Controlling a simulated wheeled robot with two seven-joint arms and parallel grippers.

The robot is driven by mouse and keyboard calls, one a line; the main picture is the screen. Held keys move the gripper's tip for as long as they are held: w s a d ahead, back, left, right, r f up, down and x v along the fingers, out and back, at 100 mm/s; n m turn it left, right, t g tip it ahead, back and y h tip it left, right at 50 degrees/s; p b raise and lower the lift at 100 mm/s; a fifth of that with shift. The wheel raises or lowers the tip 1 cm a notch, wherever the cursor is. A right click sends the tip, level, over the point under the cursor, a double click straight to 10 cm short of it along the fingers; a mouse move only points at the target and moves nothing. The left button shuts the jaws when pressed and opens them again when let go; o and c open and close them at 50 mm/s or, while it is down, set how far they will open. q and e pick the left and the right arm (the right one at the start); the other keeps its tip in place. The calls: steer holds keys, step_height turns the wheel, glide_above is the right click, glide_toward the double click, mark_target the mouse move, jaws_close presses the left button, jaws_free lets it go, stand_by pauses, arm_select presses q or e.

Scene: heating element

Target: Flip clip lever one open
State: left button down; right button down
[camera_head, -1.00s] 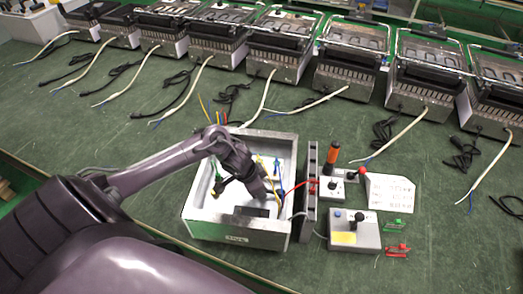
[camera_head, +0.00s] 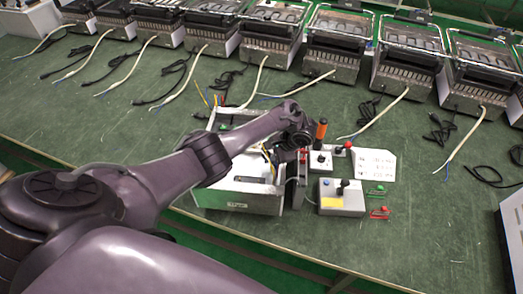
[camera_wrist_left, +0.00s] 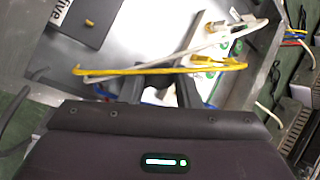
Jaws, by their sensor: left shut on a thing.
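A grey open-topped metal box (camera_head: 235,202) stands on the green bench. My left gripper (camera_head: 290,150) reaches down over its right side, and my arm hides much of the inside. In the left wrist view, the two dark fingers (camera_wrist_left: 162,88) point into the box, with a yellow wire (camera_wrist_left: 165,70) across them and a white wire (camera_wrist_left: 190,52) just beyond. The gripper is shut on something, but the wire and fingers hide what. White parts with green spots (camera_wrist_left: 222,48) lie past the fingertips. I cannot tell which part is clip lever one. My right gripper is not in view.
Right of the box are a grey control box (camera_head: 341,203) with a black knob, an orange-handled tool (camera_head: 320,132), a white label card (camera_head: 374,165), a green clip (camera_head: 375,190) and a red clip (camera_head: 380,213). Heater units with cords line the back.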

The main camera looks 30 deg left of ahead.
arm_select(q)
steer(key=shift+w+d+r+g+y+b, duration=0.1)
steer(key=shift+w+d+g+y+b, duration=0.2)
steer(key=shift+d+y+b, duration=0.25)
steer(key=shift+y, duration=0.35)
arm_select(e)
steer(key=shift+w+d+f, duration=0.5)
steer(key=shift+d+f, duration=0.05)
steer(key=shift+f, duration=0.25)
arm_select(q)
steer(key=shift+r, duration=0.1)
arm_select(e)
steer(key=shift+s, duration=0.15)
arm_select(q)
steer(key=c, duration=1.1)
jaws_free()
steer(key=shift+d, duration=0.1)
